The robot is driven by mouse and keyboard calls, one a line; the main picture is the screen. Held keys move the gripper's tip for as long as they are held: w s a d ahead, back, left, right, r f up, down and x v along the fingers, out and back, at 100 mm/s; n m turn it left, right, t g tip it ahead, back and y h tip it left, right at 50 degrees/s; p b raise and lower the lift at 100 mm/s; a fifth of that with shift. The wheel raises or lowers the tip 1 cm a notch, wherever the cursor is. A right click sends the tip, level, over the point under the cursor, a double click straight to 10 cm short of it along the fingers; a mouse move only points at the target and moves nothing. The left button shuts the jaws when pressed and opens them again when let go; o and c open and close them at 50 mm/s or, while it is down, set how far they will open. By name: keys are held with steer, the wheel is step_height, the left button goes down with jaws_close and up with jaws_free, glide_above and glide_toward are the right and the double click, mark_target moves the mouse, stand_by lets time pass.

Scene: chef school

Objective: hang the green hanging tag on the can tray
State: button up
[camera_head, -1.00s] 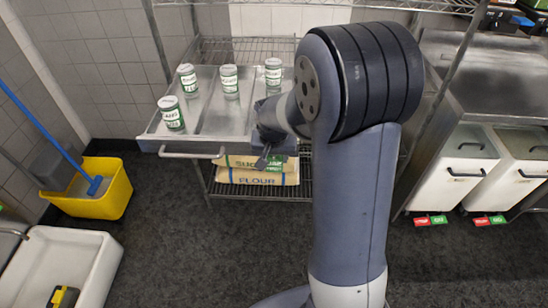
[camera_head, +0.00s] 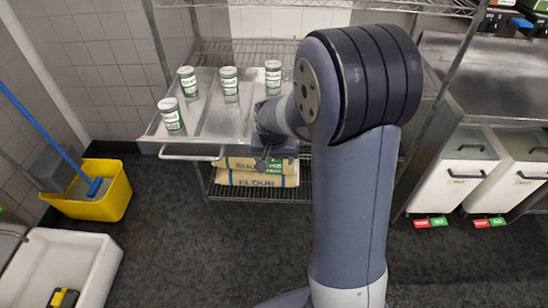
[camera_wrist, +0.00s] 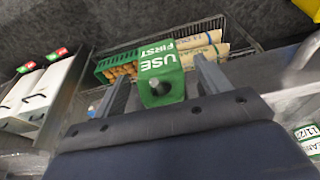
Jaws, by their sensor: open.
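The green tag (camera_wrist: 160,68), marked "USE FIRST", stands between the two spread fingers of my gripper (camera_wrist: 160,78) in the wrist view. The fingers show gaps on both sides of it. A round grey peg end shows at its lower part. In the head view a bit of the tag (camera_head: 276,165) shows just below my gripper (camera_head: 268,157), at the right end of the tray's front. The metal can tray (camera_head: 205,125) sits on the wire rack, with a front handle. Whether the tag hooks over the tray's edge is hidden.
Several green-and-white cans (camera_head: 172,116) stand on the tray. Sacks (camera_head: 235,178) lie on the shelf below. A green crate (camera_wrist: 118,66) shows behind the tag. White bins (camera_head: 450,175) are at right, a yellow bucket (camera_head: 95,190) at left. The floor between is clear.

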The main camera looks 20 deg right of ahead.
steer(key=d+v, duration=0.1)
steer(key=v, duration=0.9)
steer(key=shift+a+r+b, duration=0.3)
steer(key=shift+a+r, duration=0.15)
steer(key=shift+a, duration=0.05)
steer(key=shift+s+f, duration=0.1)
steer(key=x, duration=1)
steer(key=shift+f+p, duration=0.35)
steer(key=shift+f, duration=0.05)
steer(key=shift+r+p, duration=0.3)
steer(key=shift+r, duration=0.05)
steer(key=shift+s+a+r, duration=0.15)
steer(key=shift+s+a, duration=0.05)
steer(key=shift+s, duration=0.3)
